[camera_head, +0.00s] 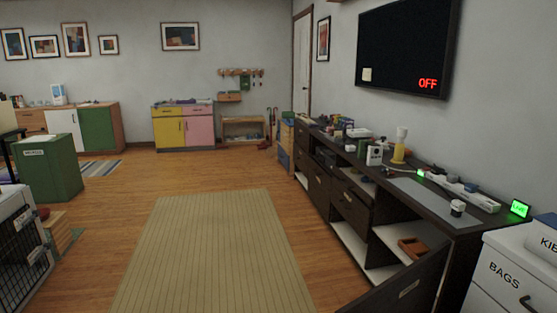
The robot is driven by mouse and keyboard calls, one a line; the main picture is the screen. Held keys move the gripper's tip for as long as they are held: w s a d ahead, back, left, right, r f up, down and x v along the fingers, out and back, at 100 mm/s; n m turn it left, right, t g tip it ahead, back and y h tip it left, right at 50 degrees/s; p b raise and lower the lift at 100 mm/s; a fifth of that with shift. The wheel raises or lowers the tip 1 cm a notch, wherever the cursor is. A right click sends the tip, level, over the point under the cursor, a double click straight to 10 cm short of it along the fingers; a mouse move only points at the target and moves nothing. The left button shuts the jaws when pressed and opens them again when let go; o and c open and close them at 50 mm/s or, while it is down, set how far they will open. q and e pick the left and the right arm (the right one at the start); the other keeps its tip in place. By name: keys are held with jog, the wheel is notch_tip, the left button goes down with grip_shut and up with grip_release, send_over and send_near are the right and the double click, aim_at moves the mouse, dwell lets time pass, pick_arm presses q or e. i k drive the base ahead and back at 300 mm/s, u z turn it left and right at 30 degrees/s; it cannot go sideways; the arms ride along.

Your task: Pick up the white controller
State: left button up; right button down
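I cannot pick out a white controller for certain. Several small white items lie on the long dark media console (440,213) along the right wall. A white upright box-like device (375,155) stands near the middle of its top. A flat white item (359,133) lies farther back, too small to identify. A white power strip (480,201) lies near the wall at the near end. Neither of my grippers shows in this view.
A beige striped rug (215,250) covers the open floor ahead. A green cabinet (50,170) and a wire crate (22,245) stand at left. White bins (510,275) stand at the near right. A lower console door (405,288) sticks out into the room.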

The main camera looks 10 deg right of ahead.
aim_at(374, 157)
jog(key=u, duration=0.8)
jog(key=i, duration=0.4)
jog(key=z, duration=0.85)
jog(key=i, duration=2.7)
jog(key=z, duration=1.7)
jog(key=i, duration=1.6)
jog(key=z, duration=1)
